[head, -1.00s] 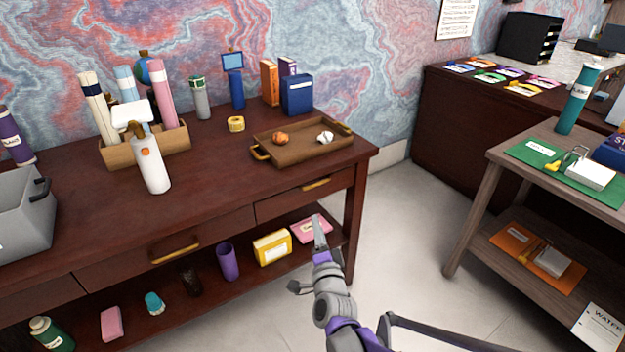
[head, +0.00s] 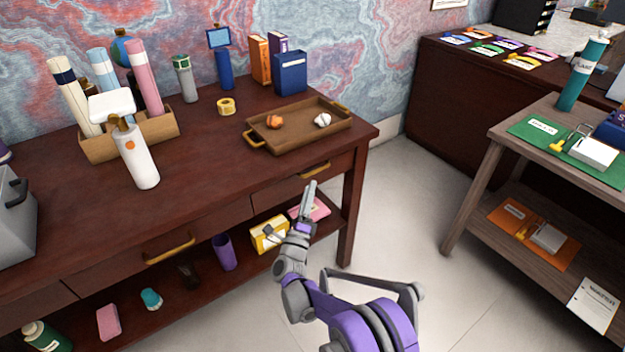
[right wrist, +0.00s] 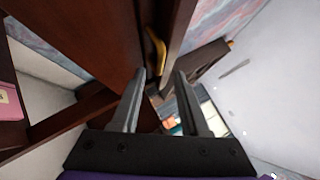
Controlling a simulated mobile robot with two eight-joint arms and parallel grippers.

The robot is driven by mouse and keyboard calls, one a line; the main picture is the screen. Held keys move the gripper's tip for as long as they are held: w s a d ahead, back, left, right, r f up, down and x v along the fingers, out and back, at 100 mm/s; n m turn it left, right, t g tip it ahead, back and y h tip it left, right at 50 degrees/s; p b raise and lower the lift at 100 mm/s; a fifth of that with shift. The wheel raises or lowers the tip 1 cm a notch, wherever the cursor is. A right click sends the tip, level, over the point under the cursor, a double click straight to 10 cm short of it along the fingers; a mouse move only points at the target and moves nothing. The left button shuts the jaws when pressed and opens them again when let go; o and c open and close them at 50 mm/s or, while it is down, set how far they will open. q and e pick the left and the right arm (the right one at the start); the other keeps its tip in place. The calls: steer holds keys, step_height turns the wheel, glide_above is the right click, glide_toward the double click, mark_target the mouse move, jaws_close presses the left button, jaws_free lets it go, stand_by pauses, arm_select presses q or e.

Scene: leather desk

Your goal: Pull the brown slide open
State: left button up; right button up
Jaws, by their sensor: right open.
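The brown desk has a drawer (head: 270,195) at its right end with a yellow bar handle (head: 314,170); it looks closed. A wider drawer (head: 110,275) to its left also has a yellow handle (head: 168,248) and looks closed. My right gripper (head: 309,186) is open and empty, with its fingers pointing up just below and in front of the right drawer's handle. In the right wrist view that handle (right wrist: 155,50) lies beyond the fingertips (right wrist: 160,73), roughly between them and apart from them. My left gripper is not in view.
A brown tray (head: 340,128) with two small items sits above the right drawer. The shelf below holds a yellow box (head: 268,236), a pink box (head: 318,210) and a purple cup (head: 224,254). The floor (head: 410,210) between desk and side table (head: 470,190) is clear.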

steer(key=shift+x, duration=2.25)
steer(key=shift+c, duration=0.3)
jaws_close()
